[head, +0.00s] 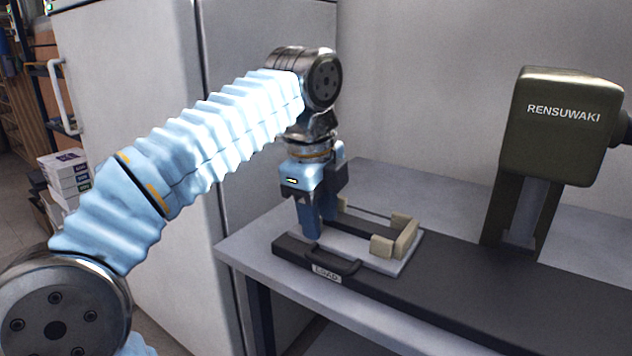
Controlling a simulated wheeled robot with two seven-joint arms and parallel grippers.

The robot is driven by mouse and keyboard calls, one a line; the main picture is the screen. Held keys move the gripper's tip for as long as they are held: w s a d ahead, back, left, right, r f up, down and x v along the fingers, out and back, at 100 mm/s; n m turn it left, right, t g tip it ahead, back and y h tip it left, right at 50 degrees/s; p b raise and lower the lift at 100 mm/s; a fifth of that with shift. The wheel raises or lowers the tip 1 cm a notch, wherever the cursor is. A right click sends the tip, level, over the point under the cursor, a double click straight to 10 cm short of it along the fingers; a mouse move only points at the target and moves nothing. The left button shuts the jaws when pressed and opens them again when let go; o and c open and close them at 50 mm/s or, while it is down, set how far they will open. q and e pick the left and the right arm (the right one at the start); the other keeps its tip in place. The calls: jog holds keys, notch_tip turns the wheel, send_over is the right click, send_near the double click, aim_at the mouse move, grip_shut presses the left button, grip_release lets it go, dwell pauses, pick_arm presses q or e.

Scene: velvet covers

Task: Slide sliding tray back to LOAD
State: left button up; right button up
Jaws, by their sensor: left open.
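The sliding tray (384,264) is a pale plate with beige corner blocks and a dark handle (338,263) at its front. It sits at the left end of a dark base (430,293), above a small label that appears to read LOAD (327,273). My left gripper (318,228) points down over the tray's left part, by the handle. Its blue fingers are open, and I see nothing held between them. They hide part of the tray's left side; I cannot tell whether they touch it. My right gripper is out of view.
A dark green machine head (566,120) marked RENSUWAKI stands on a column over the right part of the base. The grey table (262,246) has free room behind the base. A tall light cabinet (130,130) stands at left, with white boxes (66,175) beyond.

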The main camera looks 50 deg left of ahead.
pick_arm(q)
jog(key=r, duration=0.3)
jog(key=s+r, duration=0.1)
jog(key=r, duration=0.1)
jog(key=shift+d+r, duration=0.15)
jog(key=shift+r, duration=0.05)
